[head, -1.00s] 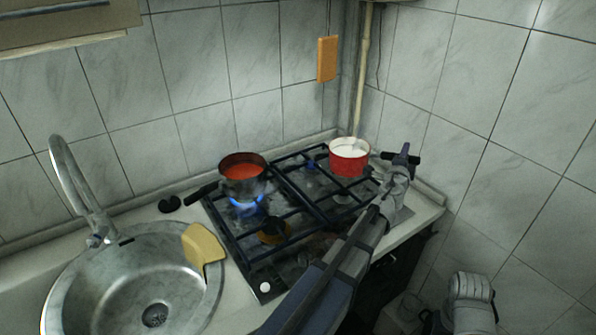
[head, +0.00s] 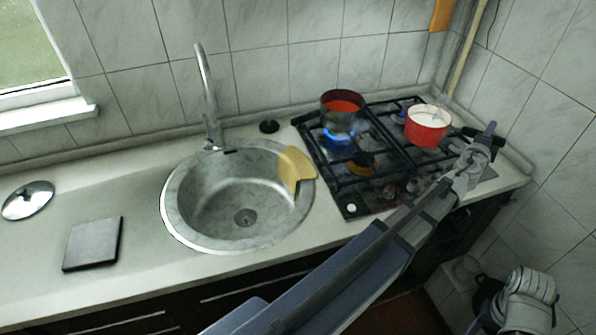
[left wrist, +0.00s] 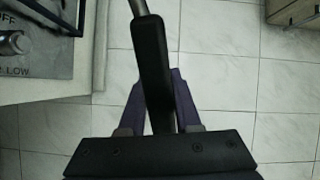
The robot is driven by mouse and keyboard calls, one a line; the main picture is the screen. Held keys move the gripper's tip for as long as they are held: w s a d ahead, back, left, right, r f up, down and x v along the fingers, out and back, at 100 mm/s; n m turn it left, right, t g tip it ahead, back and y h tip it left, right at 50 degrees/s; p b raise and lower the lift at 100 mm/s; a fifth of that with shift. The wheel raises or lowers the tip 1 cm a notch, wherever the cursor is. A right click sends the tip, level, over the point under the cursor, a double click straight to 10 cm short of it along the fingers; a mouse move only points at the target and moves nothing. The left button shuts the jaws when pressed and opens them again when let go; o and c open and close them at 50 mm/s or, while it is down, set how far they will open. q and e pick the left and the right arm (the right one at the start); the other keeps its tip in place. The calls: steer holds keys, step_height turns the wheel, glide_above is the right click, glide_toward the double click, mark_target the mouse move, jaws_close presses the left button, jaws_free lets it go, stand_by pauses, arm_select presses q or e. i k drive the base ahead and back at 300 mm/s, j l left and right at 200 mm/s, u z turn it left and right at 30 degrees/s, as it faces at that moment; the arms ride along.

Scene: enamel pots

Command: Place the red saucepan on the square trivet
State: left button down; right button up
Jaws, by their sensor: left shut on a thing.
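The red saucepan (head: 428,130), with white contents, is at the hob's right rear; I cannot tell whether it rests on the grate or is just above it. It looks level. My left gripper (head: 488,135) is shut on its black handle, which points right. In the left wrist view the black handle (left wrist: 152,70) runs between the purple fingers of my left gripper (left wrist: 157,105). The square trivet (head: 93,244) is a flat dark plate on the counter at far left, bare. My right gripper is not in view; only part of that arm shows at lower right.
A dark pot with orange-red contents (head: 342,110) stands over a lit blue flame. The sink (head: 185,215), with a tall tap (head: 208,100) and yellow cloth (head: 296,167), lies between hob and trivet. A steel lid (head: 28,200) lies behind the trivet. Tiled walls close the back and right.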

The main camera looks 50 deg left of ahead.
mark_target(120, 236)
steer(key=k+l, duration=0.1)
steer(key=k, duration=0.5)
steer(key=k+l, duration=0.1)
steer(key=k, duration=0.5)
steer(key=k+u, duration=0.2)
steer(key=u, duration=1.1)
